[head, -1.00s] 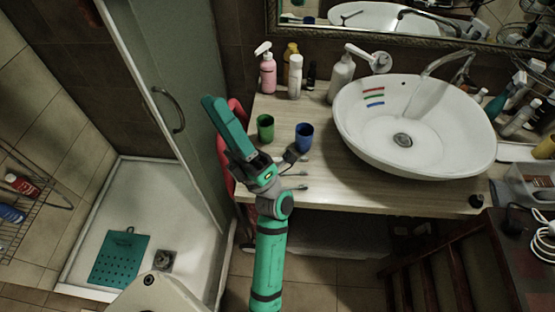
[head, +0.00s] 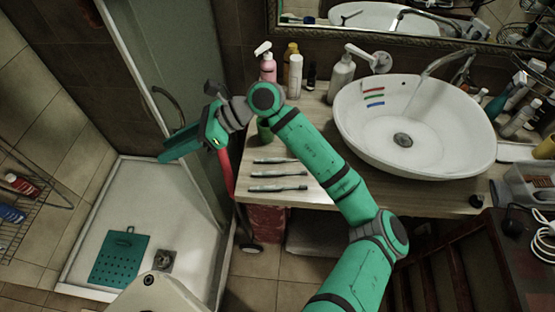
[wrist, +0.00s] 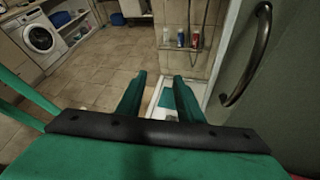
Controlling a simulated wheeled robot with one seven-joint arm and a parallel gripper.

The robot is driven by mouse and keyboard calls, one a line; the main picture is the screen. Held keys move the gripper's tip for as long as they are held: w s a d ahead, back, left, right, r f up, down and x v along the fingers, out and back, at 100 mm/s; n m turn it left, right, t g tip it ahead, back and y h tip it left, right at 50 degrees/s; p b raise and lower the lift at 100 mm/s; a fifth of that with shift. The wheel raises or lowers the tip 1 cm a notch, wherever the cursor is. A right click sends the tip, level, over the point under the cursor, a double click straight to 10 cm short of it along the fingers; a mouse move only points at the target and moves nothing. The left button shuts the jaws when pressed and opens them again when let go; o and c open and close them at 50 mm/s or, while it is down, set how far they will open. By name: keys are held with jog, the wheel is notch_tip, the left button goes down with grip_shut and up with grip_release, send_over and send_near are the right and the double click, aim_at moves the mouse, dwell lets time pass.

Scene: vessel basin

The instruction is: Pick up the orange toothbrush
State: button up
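I see no clearly orange toothbrush. Three short coloured strips, red (head: 373,90), green and blue, lie on the inner left wall of the white basin (head: 450,140); they may be toothbrushes, but are too small to be sure. Three dark slim brush-like items (head: 278,174) lie side by side on the counter's front left. My gripper (head: 170,154) is left of the counter, over the shower side, pointing left, away from basin and brushes. In the wrist view its two fingers (wrist: 159,78) stand apart with nothing between them.
On the wooden counter (head: 325,192), a green cup (head: 264,133) is partly behind my arm. Bottles, including a pink one (head: 267,66), stand along the back. The shower's glass door (head: 180,60) and its handle are close to my gripper.

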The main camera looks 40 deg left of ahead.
jog(key=w+d+f+t+h, duration=0.2)
jog(key=w+f+t, duration=0.1)
jog(key=w+f, duration=0.15)
jog(key=n+t+h, duration=0.1)
jog(key=t+h, duration=0.5)
jog(key=t, duration=0.1)
send_over(278, 159)
notch_tip(278, 159, down, 2)
notch_tip(278, 159, down, 11)
jog(key=shift+f, duration=0.1)
grip_shut()
